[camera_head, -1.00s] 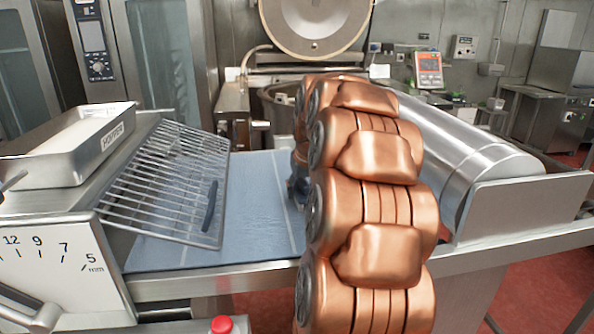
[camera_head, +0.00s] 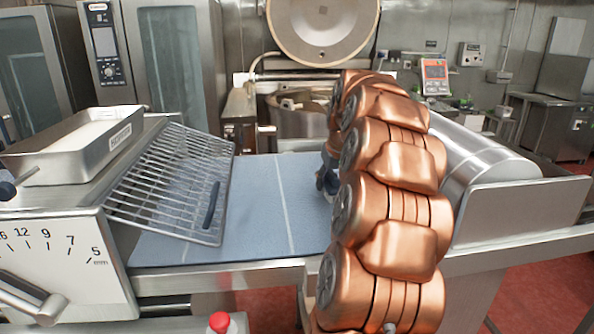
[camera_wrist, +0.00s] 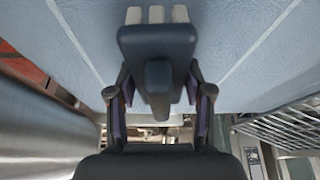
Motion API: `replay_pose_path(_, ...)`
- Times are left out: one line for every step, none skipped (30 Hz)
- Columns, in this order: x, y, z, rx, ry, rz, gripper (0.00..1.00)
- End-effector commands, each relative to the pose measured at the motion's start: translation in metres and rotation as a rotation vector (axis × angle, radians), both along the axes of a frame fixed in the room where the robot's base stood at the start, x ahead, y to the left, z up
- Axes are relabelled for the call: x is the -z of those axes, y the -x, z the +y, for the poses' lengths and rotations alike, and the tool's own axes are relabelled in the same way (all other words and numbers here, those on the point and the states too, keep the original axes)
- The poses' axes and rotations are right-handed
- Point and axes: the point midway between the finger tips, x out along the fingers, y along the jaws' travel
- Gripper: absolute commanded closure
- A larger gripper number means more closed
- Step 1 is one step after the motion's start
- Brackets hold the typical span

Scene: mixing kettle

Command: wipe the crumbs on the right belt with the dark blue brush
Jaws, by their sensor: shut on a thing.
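The dark blue brush (camera_wrist: 158,45) is held in my gripper (camera_wrist: 158,92), with its handle between the two fingers. Its pale bristles (camera_wrist: 157,14) point away from me toward the blue belt surface. I cannot tell whether they touch it. In the head view my gripper (camera_head: 325,178) is at the right part of the blue belt (camera_head: 255,205), low over it and mostly hidden behind my arm. The brush is not clearly seen there. I see no crumbs on the visible part of the belt; its right side is hidden by my arm.
A tilted wire rack (camera_head: 170,185) stands over the belt's left side. A steel tray (camera_head: 75,140) sits on the machine housing at left. A steel roller cylinder (camera_head: 480,165) lies right of my arm. A kettle with raised lid (camera_head: 323,28) stands behind.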

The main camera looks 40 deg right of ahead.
Motion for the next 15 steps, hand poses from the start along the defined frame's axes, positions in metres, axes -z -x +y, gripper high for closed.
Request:
replay_pose_path(-0.005,0.0,0.0,0.0,0.0,0.0,0.82)
replay_pose_path(-0.007,0.0,0.0,-0.001,-0.001,0.001,0.82)
replay_pose_path(-0.01,-0.001,0.001,-0.001,-0.001,0.001,0.82)
replay_pose_path(-0.013,-0.001,0.001,-0.002,-0.002,0.0,0.82)
replay_pose_path(-0.016,-0.001,0.001,-0.003,-0.002,0.001,0.82)
replay_pose_path(-0.019,-0.001,0.002,-0.003,-0.002,0.002,0.82)
replay_pose_path(-0.022,-0.001,0.002,-0.004,-0.003,0.002,0.82)
replay_pose_path(-0.025,-0.002,0.002,-0.004,-0.003,0.002,0.82)
replay_pose_path(-0.029,-0.002,0.002,-0.005,-0.002,0.001,0.82)
replay_pose_path(-0.032,-0.002,0.002,-0.005,-0.002,0.001,0.82)
replay_pose_path(-0.034,-0.002,0.002,-0.005,-0.002,0.0,0.82)
replay_pose_path(-0.038,-0.003,0.002,-0.006,-0.001,0.0,0.82)
replay_pose_path(-0.041,-0.003,0.002,-0.006,-0.001,0.0,0.82)
replay_pose_path(-0.043,-0.003,0.003,-0.007,-0.001,0.001,0.82)
replay_pose_path(-0.046,-0.003,0.003,-0.007,-0.002,0.001,0.82)
